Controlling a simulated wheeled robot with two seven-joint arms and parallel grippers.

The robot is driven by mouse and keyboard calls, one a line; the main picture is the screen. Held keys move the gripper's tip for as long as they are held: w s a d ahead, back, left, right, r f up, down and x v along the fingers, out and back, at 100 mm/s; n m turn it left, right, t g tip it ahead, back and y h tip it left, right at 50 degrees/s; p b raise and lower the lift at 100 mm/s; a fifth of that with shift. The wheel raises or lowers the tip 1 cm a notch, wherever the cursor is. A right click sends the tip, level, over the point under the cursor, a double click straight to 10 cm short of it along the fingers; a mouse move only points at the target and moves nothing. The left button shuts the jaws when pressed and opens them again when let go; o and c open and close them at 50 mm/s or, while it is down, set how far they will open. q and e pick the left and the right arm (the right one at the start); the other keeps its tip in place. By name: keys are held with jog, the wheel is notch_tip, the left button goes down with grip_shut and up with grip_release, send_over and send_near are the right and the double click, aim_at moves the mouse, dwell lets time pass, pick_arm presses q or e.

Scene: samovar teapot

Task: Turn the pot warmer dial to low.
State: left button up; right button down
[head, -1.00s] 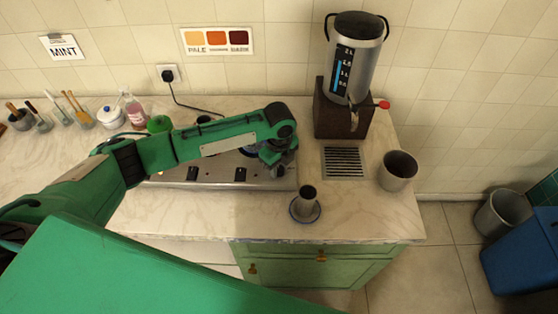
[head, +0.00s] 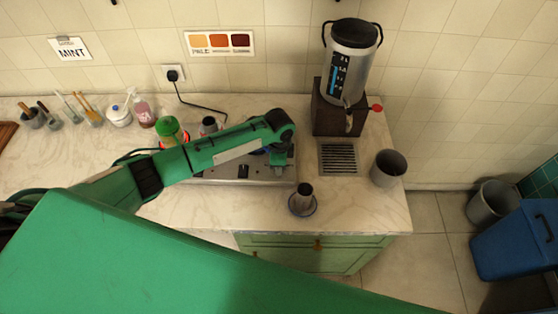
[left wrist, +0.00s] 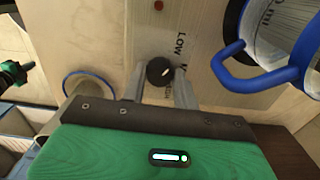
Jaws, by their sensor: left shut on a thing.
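The pot warmer (head: 218,176) is a flat metal unit on the counter, partly hidden by my left arm. In the left wrist view its round dark dial (left wrist: 160,71) has a pale mark, and the word LOW is printed just above and right of it. My left gripper (left wrist: 160,88) is shut on the dial, one finger on each side. I cannot tell exactly which setting the mark points at. In the head view my left gripper (head: 282,166) is at the warmer's right front, hiding that dial. Another dark dial (head: 243,172) shows further left. My right gripper is not in view.
A blue-handled measuring jug (left wrist: 265,62) stands close to the gripper. The samovar (head: 352,60), drip grille (head: 338,157) and grey cup (head: 388,168) are to the right. A green pot (head: 170,131) is behind my arm.

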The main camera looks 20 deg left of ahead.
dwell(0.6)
pick_arm(q)
jog(key=o, duration=1)
jog(key=shift+c, duration=0.2)
jog(key=shift+r, duration=0.6)
notch_tip(320, 180, up, 13)
jog(key=b, duration=0.3)
jog(key=shift+f+b, duration=0.15)
jog(key=shift+b, duration=0.25)
